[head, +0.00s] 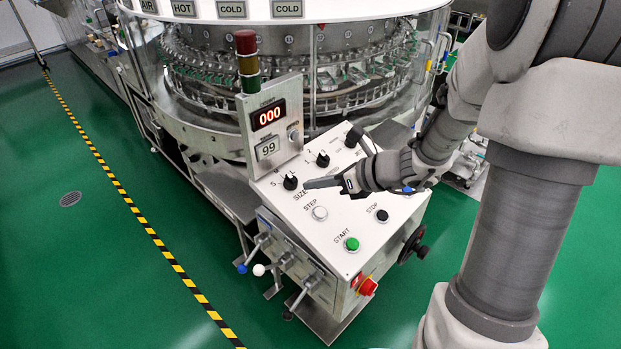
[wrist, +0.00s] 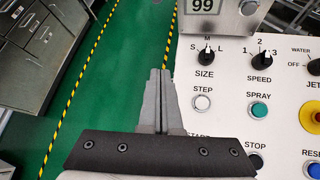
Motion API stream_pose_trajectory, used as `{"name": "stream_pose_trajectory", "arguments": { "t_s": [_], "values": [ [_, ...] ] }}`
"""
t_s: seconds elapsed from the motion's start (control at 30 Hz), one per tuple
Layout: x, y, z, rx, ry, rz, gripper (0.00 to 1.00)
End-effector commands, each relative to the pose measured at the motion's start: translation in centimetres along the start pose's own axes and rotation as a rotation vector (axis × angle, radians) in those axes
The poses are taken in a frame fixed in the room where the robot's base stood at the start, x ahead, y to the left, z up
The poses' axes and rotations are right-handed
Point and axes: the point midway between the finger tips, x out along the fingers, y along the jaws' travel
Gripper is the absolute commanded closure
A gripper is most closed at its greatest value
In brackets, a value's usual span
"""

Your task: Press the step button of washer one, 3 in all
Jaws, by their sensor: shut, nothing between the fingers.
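The washer's control panel (head: 335,225) is a white sloped face with labelled knobs and buttons. The white round step button (head: 320,213) sits under the word STEP, below the black size knob (head: 290,182). In the wrist view the step button (wrist: 203,103) lies just right of my fingers. My gripper (head: 308,184) is shut and empty, over the panel near the size knob in the head view. In the wrist view my gripper's fingertips (wrist: 160,74) are together, left of the panel's lettering. No contact with the button shows. The red display (head: 268,114) reads 000.
The green start button (head: 352,244) and black stop button (head: 382,215) are near the step button. A red emergency knob (head: 367,287) is on the panel's side. Levers with coloured balls (head: 259,269) stick out at the front. Green floor is open at left.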

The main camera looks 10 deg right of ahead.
Motion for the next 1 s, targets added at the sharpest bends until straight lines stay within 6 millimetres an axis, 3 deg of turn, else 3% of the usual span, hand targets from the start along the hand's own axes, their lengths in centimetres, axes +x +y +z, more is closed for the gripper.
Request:
{"name": "stream_pose_trajectory", "arguments": {
  "t_s": [0.2, 0.4, 1.0],
  "values": [
    [1.4, -5.2, -2.6, 0.388, -0.102, -0.079, 1.00],
    [1.7, -7.4, -4.0, 0.560, -0.152, -0.117, 1.00],
    [2.2, -7.9, -4.5, 0.584, -0.160, -0.123, 1.00]
  ]
}}
